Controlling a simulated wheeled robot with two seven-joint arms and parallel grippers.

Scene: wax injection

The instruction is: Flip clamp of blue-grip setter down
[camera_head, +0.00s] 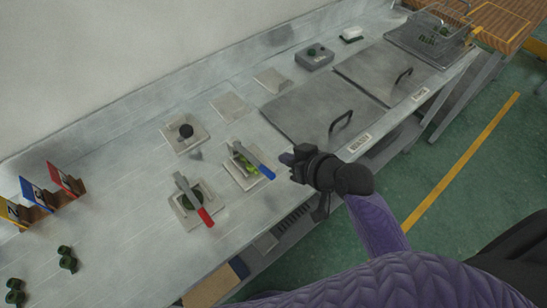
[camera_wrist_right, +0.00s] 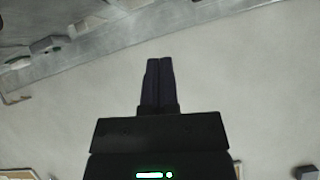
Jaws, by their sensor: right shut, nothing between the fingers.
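The blue-grip setter (camera_head: 246,164) sits on the metal counter in the head view, on a pale square base with green pieces under its clamp. Its blue handle (camera_head: 264,170) points toward the lower right. I cannot tell exactly how far its clamp is tilted. My right gripper (camera_head: 288,156) is just right of the blue handle, apart from it in the picture. In the right wrist view the fingers (camera_wrist_right: 160,85) are together with nothing between them. The setter cannot be made out in the wrist view. My left gripper is not in view.
A red-grip setter (camera_head: 189,198) stands left of the blue one. A plate with a dark knob (camera_head: 186,131) lies behind. Metal lids with handles (camera_head: 320,110) and a wire basket (camera_head: 438,32) are to the right. Coloured holders (camera_head: 66,180) and green parts (camera_head: 67,259) are at left.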

